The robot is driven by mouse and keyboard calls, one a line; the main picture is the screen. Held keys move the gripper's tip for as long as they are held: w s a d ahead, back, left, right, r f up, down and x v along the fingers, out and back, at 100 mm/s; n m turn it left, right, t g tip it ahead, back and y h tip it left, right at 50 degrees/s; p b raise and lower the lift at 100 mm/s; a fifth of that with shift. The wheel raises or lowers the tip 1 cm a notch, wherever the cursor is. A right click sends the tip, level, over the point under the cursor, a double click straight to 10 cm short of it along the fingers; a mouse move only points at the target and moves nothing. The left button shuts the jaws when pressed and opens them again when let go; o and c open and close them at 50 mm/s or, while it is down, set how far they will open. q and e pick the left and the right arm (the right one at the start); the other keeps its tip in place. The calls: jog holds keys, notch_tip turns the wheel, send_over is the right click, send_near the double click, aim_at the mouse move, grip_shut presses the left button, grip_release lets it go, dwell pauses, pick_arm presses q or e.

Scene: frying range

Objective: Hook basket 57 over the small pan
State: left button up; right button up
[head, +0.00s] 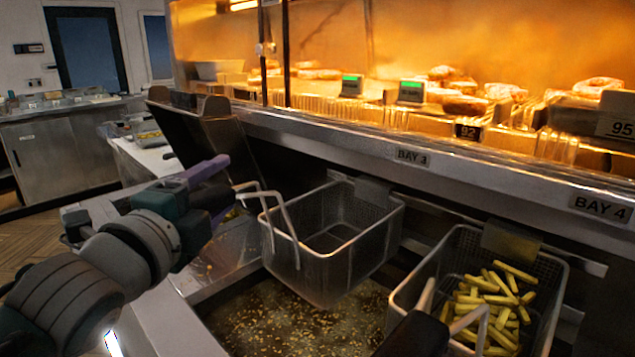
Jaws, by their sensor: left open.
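An empty wire basket (335,245) hangs at the rail below the BAY 3 label, over a pan of oil (285,315) with floating crumbs. Its pale wire handle (283,222) reaches left toward my left gripper (222,180). The left gripper is open at the handle's end; the picture does not show whether it touches it. A second basket (555,290) on the right holds several pale yellow fries (500,290). I cannot read number 57 on either basket, nor tell which pan is the small one. My right gripper is not in view.
A steel ledge with BAY 3 (412,157) and BAY 4 (603,207) labels runs behind the baskets. Above it is a lit warming shelf with food (460,105). A dark upright panel (215,140) stands behind my left gripper. A counter (65,150) is at far left.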

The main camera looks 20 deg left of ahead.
pick_arm(q)
jog(key=shift+s+d+f, duration=0.1)
jog(key=shift+s, duration=0.45)
jog(key=s+d+b, duration=0.1)
jog(key=s, duration=0.8)
jog(key=shift+d+r, duration=0.2)
jog(key=shift+r, duration=0.1)
